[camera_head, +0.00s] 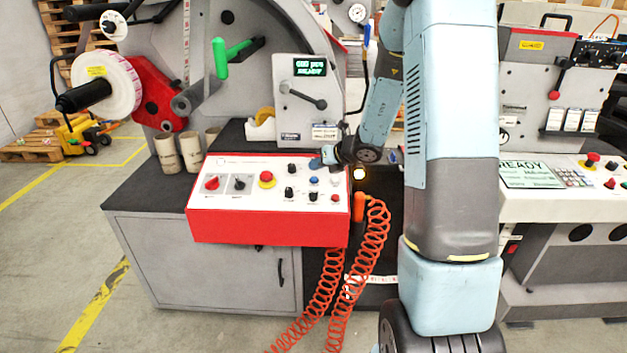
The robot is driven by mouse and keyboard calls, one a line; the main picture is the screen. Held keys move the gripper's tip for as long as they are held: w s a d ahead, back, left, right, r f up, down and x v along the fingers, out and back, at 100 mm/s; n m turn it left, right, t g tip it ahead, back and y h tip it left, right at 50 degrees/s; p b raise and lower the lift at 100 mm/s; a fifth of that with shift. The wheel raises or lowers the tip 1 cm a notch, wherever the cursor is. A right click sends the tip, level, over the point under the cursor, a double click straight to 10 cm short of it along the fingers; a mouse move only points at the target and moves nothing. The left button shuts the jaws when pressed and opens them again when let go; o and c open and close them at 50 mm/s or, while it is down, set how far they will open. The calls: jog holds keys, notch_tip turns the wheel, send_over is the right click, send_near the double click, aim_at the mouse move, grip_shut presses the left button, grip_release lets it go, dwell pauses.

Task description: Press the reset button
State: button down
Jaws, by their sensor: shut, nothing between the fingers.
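The control panel (235,204) is a red box with a white sloping top, on the machine's cabinet. A blue button (314,181) sits at its right, with a pale button (336,182) beside it and a small red button (335,198) below. Labels are too small to read, so I cannot tell which one is the reset button. My gripper (321,161) is shut and empty, over the panel's upper right edge, just above the blue button in the picture. I cannot tell whether it touches anything; it may hide controls behind it.
Cardboard cores (191,152) stand behind left. A second machine (540,208) is at right.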

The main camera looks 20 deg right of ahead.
jog(key=shift+s+a+r, duration=0.1)
jog(key=shift+s+r, duration=0.1)
jog(key=shift+r, duration=0.45)
jog(key=shift+s+a+r, duration=0.1)
jog(key=shift+s+r, duration=0.05)
jog(key=shift+r, duration=0.45)
jog(key=s+a+r+n+g, duration=0.2)
jog(key=s+a+r+n, duration=0.2)
jog(key=s+r+n, duration=0.4)
jog(key=s+a+r+n+g, duration=0.2)
jog(key=s+a+r+n, duration=0.3)
jog(key=s+n, duration=0.45)
jog(key=s+d+r+n+h, duration=0.3)
jog(key=s+d+n, duration=0.1)
jog(key=s+n, duration=0.4)
jog(key=s+d+r+n+h, duration=0.3)
jog(key=s+d+n, duration=0.1)
jog(key=s+n, duration=0.4)
jog(key=shift+s+d+r+n+t, duration=0.15)
jog(key=shift+s+r+n+t, duration=0.25)
jog(key=shift+s, duration=0.8)
